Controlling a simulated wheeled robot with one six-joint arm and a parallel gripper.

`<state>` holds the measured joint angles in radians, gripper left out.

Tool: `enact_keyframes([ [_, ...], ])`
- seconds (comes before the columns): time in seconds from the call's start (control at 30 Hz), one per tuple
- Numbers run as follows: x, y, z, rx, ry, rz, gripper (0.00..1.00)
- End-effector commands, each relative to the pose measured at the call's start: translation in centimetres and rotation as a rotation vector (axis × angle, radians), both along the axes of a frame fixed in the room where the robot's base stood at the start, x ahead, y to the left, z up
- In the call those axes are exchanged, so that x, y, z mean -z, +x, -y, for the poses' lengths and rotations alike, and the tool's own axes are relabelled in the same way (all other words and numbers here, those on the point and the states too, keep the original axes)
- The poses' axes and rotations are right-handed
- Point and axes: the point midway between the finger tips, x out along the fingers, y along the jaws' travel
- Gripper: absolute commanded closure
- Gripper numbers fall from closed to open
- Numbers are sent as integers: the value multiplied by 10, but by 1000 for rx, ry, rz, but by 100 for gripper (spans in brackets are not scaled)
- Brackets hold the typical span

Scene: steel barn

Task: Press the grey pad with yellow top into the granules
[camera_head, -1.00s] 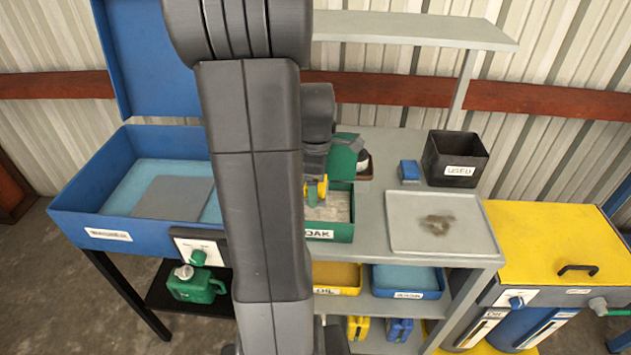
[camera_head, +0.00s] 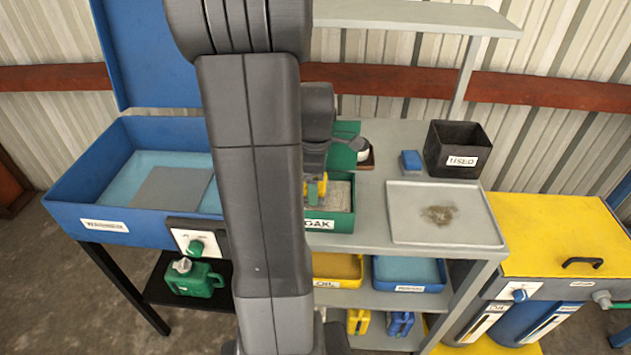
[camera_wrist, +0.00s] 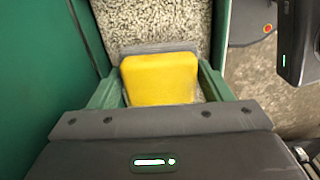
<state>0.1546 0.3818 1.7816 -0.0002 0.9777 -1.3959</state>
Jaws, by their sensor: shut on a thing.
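My gripper (camera_wrist: 160,85) is shut on the grey pad with the yellow top (camera_wrist: 160,80), its two green fingers on either side. In the head view the gripper (camera_head: 316,187) is at the left part of the green bin (camera_head: 343,224), mostly hidden behind my arm. The pale grey granules (camera_wrist: 150,22) fill the bin, and in the wrist view they show beyond the pad's grey edge. The pad is over or in the granules near one end of the bin. I cannot tell whether its underside touches them.
A grey tray (camera_head: 400,232) with a dark stain lies to the right on the bench. A black box (camera_head: 470,172) marked USED and a small blue block (camera_head: 411,161) stand behind it. A blue basin (camera_head: 105,210) is on the left, a yellow-topped cabinet (camera_head: 545,240) on the right.

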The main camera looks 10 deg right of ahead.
Motion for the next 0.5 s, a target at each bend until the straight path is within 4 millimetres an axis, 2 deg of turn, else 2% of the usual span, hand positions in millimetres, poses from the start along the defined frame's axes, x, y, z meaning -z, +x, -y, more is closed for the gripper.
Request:
enact_keyframes([
  [0.5, 6, 0, 0, 0, 0, 0, 46],
])
